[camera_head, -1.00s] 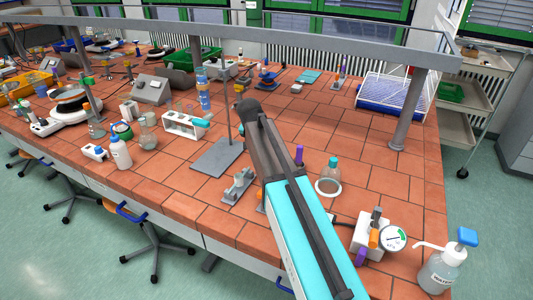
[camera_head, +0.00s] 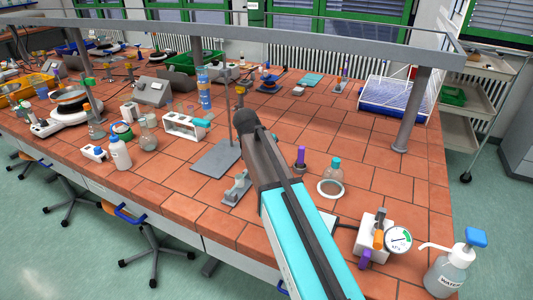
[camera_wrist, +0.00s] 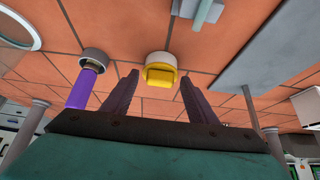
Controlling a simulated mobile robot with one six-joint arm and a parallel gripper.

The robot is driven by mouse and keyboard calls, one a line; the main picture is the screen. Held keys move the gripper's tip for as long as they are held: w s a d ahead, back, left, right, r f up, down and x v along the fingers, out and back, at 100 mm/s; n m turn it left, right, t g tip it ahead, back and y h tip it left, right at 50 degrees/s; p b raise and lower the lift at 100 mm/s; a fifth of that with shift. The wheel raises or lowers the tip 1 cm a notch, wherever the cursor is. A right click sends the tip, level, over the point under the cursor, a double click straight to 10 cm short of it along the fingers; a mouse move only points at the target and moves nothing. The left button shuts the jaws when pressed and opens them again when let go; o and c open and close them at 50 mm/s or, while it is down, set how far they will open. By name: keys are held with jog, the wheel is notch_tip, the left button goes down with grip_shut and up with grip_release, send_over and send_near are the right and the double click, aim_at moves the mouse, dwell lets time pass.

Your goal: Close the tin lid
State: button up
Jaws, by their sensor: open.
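In the wrist view, a small round white-and-yellow thing (camera_wrist: 161,68) shows between and beyond the fingertips. It may be the tin with its lid, but I cannot tell for sure, nor how its lid stands. My gripper (camera_wrist: 159,80) is open, with its two dark fingers apart and nothing seen held between them. In the head view my arm covers the gripper and that part of the bench, and I cannot make out a tin there.
A purple-handled thing (camera_wrist: 87,84) stands close left of the fingers; a purple-topped thing (camera_head: 300,158) shows in the head view. A glass flask (camera_head: 332,173), a gauge device (camera_head: 376,238) and a wash bottle (camera_head: 453,268) stand right of my arm. A stand base (camera_head: 214,158) lies left.

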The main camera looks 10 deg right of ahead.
jog(key=b+v, duration=0.2)
jog(key=v, duration=1.1)
jog(key=shift+r, duration=0.4)
jog(key=shift+s+a, duration=0.1)
